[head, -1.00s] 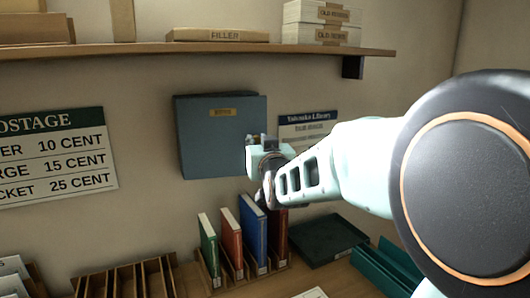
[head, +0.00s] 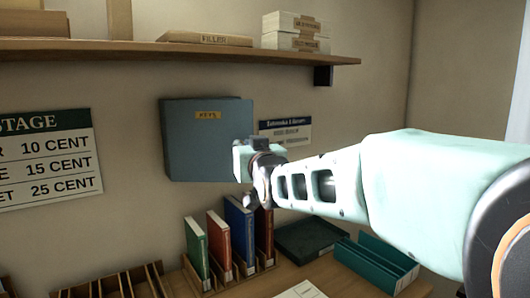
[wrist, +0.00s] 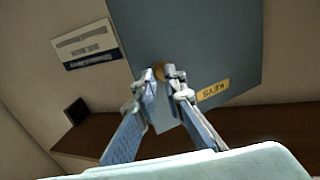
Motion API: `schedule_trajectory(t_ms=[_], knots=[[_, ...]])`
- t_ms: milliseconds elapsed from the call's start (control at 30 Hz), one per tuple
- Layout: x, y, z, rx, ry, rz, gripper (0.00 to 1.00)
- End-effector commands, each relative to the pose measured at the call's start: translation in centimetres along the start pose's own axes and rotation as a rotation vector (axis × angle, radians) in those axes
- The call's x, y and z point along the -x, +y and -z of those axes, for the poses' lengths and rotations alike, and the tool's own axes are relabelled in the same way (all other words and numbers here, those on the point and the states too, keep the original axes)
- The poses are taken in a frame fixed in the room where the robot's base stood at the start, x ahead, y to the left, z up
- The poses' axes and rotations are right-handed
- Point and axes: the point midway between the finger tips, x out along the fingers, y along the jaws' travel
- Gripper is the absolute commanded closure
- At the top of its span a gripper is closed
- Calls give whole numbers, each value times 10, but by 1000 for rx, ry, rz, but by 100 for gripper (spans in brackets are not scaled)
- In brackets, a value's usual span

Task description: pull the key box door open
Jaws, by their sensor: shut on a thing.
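The key box (head: 190,150) is a blue-grey box on the wall with a yellow KEYS label (head: 208,115) on its door. My gripper (head: 240,163) is at the right edge of the door, low down. In the wrist view, the door (wrist: 205,35) fills the upper middle, and the label (wrist: 213,90) shows upside down. My gripper's fingers (wrist: 161,76) are closed on a small brass-coloured knob (wrist: 160,70) at the door's edge region, mostly hidden between the fingertips. No gap between door and box shows clearly.
A wooden shelf (head: 180,50) with boxes runs above the key box. A notice (head: 285,132) hangs to its right. Below, a desk holds upright books (head: 240,230), a dark tray (head: 310,237) and teal trays (head: 375,262). Bare wall lies right of the notice.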

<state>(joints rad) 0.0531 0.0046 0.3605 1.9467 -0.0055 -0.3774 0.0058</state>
Motion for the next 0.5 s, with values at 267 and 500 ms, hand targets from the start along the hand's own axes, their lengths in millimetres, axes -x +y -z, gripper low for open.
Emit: schedule_trajectory(t_ms=[267, 500], knots=[[-1, -25, 3, 6, 5, 41, 76], [-1, -24, 2, 5, 5, 39, 65]])
